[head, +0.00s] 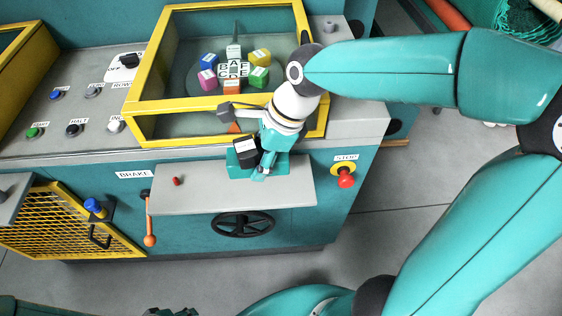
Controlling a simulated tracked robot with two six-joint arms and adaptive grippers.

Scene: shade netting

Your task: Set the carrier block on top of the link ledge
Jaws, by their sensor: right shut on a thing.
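My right gripper (258,168) reaches over the machine's front from the right and points down. It is shut on a dark block with a white label (246,151), which I take to be the carrier block; its label is too small to read. The block is just above the grey ledge (215,195) that juts from the machine's front, likely the link ledge. I cannot tell whether the block touches anything below it. Teal parts around the fingertips hide that spot. Only a sliver of what seems my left gripper (170,312) shows at the bottom edge; its jaws cannot be made out.
A yellow-framed enclosure (170,104) with several coloured, labelled blocks stands behind the gripper. A small red knob (176,181) rises from the ledge's left part. An orange-tipped lever (150,240), a black handwheel (243,224) and a red stop button (346,178) are nearby.

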